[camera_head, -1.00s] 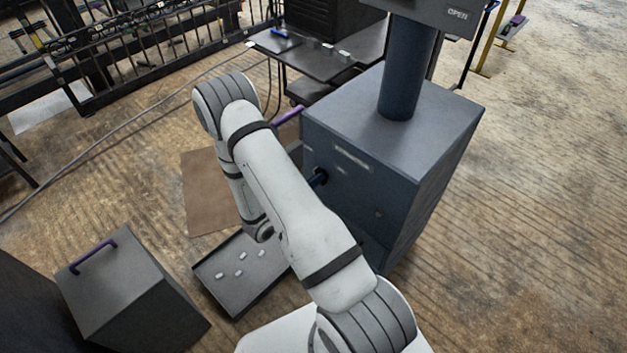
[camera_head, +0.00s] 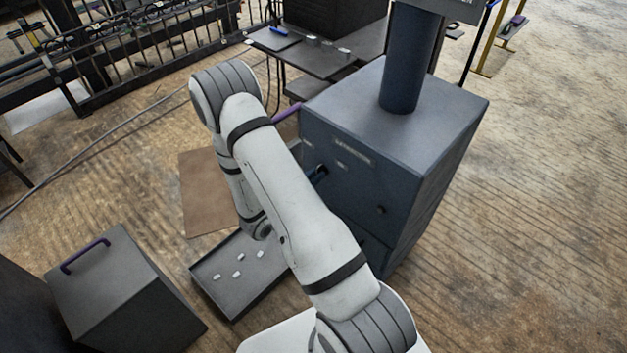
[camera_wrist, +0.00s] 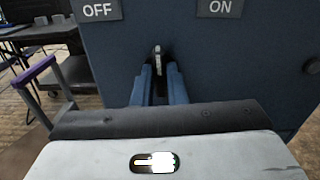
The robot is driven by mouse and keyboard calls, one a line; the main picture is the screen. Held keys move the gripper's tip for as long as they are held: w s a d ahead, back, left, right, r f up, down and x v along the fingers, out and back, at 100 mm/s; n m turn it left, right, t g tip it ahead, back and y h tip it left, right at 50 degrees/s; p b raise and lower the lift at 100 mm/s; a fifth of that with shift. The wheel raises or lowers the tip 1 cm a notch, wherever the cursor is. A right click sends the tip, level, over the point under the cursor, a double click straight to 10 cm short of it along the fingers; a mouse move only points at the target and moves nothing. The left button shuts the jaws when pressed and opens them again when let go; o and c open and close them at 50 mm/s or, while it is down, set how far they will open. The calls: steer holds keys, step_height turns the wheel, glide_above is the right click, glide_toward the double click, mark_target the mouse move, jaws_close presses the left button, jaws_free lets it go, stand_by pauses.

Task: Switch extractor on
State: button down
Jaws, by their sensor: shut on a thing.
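The extractor is a dark blue cabinet (camera_head: 440,115) with a thick round column on top. In the wrist view its front panel (camera_wrist: 270,60) carries an OFF label (camera_wrist: 101,9) at left and an ON label (camera_wrist: 220,8) at right. A narrow pale lever (camera_wrist: 157,54) stands below and roughly midway between the labels. My gripper (camera_wrist: 158,75) is shut on this lever, with its blue fingers on either side of it. In the head view my arm hides most of the gripper; a blue finger part shows against the cabinet.
A grey box (camera_head: 125,295) with a purple handle stands at lower left. A tray (camera_head: 222,300) with several small pale pieces lies beside my arm. A purple handle (camera_wrist: 38,70) is left of the cabinet. A dark table (camera_head: 300,45) stands behind. Floor at right is clear.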

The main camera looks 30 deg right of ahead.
steer(key=shift+s+f+m+b, duration=0.1)
steer(key=shift+m+b, duration=1.55)
steer(key=shift+m, duration=0.5)
steer(key=shift+s+f+m+b, duration=0.1)
steer(key=shift+m+b, duration=1.55)
steer(key=shift+m, duration=0.5)
steer(key=shift+r, duration=0.1)
steer(key=c, duration=1.5)
jaws_free()
steer(key=shift+o, duration=0.2)
steer(key=p+v, duration=0.1)
steer(key=v, duration=0.6)
steer(key=shift+a, duration=0.35)
steer(key=shift+s, duration=0.1)
